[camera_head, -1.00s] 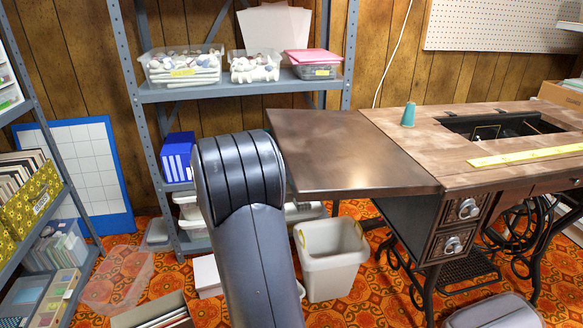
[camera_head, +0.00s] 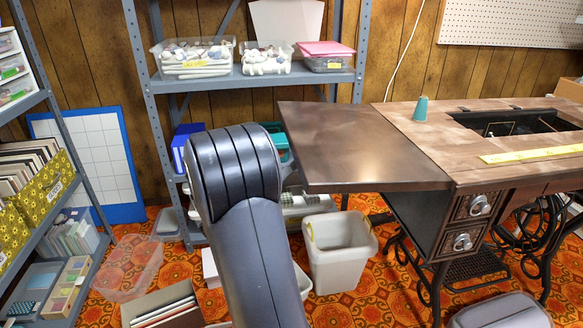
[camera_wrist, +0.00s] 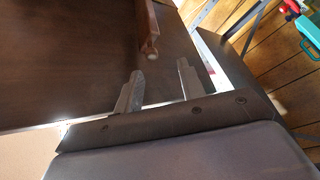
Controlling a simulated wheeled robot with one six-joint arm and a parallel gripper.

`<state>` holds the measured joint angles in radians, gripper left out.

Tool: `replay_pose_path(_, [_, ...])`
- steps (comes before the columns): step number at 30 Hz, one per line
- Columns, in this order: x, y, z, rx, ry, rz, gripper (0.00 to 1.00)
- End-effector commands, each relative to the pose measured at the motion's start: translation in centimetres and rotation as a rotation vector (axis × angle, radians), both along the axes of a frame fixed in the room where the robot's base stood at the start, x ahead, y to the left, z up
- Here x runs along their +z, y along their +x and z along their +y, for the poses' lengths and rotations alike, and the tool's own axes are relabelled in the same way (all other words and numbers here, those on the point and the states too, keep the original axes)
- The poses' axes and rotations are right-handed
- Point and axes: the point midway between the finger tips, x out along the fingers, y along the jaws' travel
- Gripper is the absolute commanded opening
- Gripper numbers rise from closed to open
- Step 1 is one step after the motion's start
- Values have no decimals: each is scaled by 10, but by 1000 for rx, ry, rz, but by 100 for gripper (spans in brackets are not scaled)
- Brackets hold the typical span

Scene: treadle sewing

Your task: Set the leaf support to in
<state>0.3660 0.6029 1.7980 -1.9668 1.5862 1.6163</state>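The sewing table's leaf (camera_head: 360,145) is level, extending left from the table top (camera_head: 450,140) in the head view. In the wrist view, a broad dark brown panel (camera_wrist: 70,50), seemingly the leaf's underside, fills the upper left. A reddish-brown wooden bar with a rounded end, seemingly the leaf support (camera_wrist: 147,30), stands out against it. My gripper (camera_wrist: 158,80) is open, its two grey fingers apart and nothing between them. The support's end lies just beyond the fingertips; contact is not visible. In the head view my arm hides the gripper.
A metal shelf with tubs (camera_head: 195,60) is behind. Drawers (camera_head: 470,220) and an iron treadle stand are below.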

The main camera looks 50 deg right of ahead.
Motion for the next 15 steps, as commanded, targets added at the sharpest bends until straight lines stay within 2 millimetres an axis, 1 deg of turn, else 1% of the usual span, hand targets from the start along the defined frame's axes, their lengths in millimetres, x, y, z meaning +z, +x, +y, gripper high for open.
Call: replay_pose_path(15, [-10, 1, 36, 2, 1, 1, 38])
